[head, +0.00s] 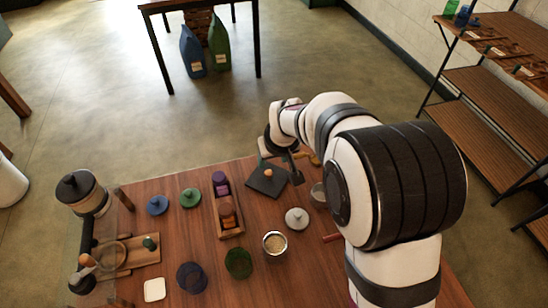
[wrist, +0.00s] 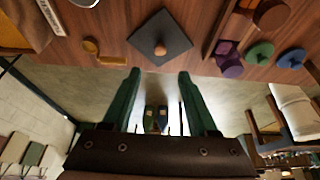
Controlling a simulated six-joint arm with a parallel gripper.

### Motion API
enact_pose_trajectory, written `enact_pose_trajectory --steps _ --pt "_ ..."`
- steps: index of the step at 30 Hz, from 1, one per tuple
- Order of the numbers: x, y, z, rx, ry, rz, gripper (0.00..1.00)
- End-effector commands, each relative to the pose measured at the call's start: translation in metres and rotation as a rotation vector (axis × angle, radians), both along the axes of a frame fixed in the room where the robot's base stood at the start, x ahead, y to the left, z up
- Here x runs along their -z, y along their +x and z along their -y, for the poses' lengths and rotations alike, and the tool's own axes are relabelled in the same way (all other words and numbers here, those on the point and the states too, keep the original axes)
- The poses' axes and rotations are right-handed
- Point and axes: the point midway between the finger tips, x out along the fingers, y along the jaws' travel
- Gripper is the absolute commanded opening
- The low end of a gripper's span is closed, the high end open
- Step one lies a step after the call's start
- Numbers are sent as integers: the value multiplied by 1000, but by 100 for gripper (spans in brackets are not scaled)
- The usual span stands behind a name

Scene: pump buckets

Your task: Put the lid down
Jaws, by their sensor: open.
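A dark square slab with a round wooden knob (head: 261,185) lies flat near the far edge of the wooden table; it also shows in the wrist view (wrist: 176,32). My gripper (wrist: 159,74) is open and empty, its two green fingers apart from the slab and pointing towards it. Round knobbed lids lie on the table: a blue lid (head: 157,206), a green lid (head: 190,198) and a pale grey lid (head: 297,218). I cannot tell which one is the task's lid.
A wooden tray (head: 229,232) holds purple and brown containers. A metal cup of grain (head: 275,244), a dark blue cup (head: 191,278) and a green cup (head: 239,263) stand nearer. A grinder (head: 82,192) and wooden board (head: 140,251) are at left.

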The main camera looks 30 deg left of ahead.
Motion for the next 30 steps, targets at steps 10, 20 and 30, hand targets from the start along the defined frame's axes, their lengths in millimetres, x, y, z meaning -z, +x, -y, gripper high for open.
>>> enact_pose_trajectory --steps 10,20,30 --pt "-51 -18 97 253 -4 -99 59" --pt "-90 -229 292 1144 49 -494 59" --pt "-86 -251 295 1218 56 -535 59"
